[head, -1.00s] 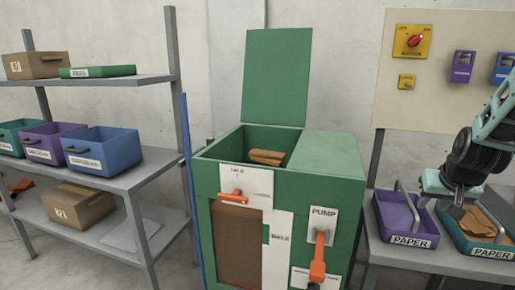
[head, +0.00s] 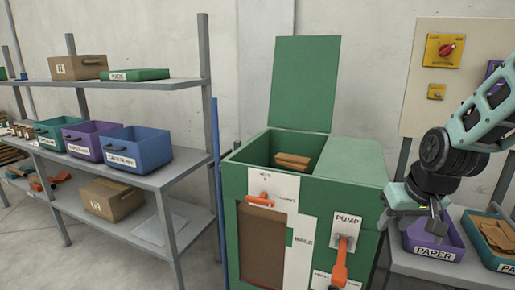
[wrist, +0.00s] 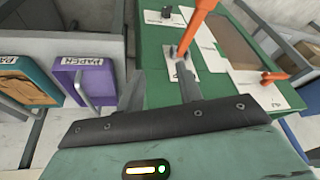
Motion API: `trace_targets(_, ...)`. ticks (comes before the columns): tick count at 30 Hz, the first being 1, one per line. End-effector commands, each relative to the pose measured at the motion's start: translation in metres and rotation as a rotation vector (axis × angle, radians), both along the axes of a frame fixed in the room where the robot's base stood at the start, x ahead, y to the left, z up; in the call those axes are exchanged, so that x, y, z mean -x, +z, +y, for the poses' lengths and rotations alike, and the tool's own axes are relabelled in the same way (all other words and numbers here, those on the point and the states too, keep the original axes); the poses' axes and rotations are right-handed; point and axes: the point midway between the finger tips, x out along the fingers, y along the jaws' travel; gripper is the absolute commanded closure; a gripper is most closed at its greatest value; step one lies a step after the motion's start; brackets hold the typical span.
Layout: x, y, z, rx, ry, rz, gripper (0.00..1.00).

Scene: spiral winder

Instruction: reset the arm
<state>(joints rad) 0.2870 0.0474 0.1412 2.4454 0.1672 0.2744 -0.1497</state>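My gripper (head: 436,222) hangs at the right of the head view, beside the right side of the green machine (head: 355,163) and in front of the purple paper tray. In the wrist view my gripper (wrist: 162,85) has its two fingers apart with nothing between them. Beyond the fingers there are the machine's front (wrist: 152,60) and an orange lever (wrist: 197,25). My arm is bent and comes in from the right edge of the head view.
The machine's lid (head: 304,83) stands up, and brown pieces (head: 293,161) lie inside. The purple tray (head: 453,243) and teal tray (head: 485,252), holding brown pieces, sit on the right table. A shelf (head: 150,178) with bins stands left. A blue pole (head: 216,180) stands beside the machine.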

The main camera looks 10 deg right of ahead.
Motion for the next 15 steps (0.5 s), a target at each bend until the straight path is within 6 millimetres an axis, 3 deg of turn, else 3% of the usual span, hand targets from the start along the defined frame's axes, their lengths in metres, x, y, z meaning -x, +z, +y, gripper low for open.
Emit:
trace_targets(3,0.022,0.018,0.075,-0.013,0.192,0.066,0.64)
trace_targets(7,0.073,0.033,0.152,-0.004,0.423,0.165,0.64)
trace_targets(10,0.117,0.043,0.190,0.024,0.576,0.233,0.64)
trace_targets(15,0.173,0.052,0.220,0.079,0.754,0.312,0.64)
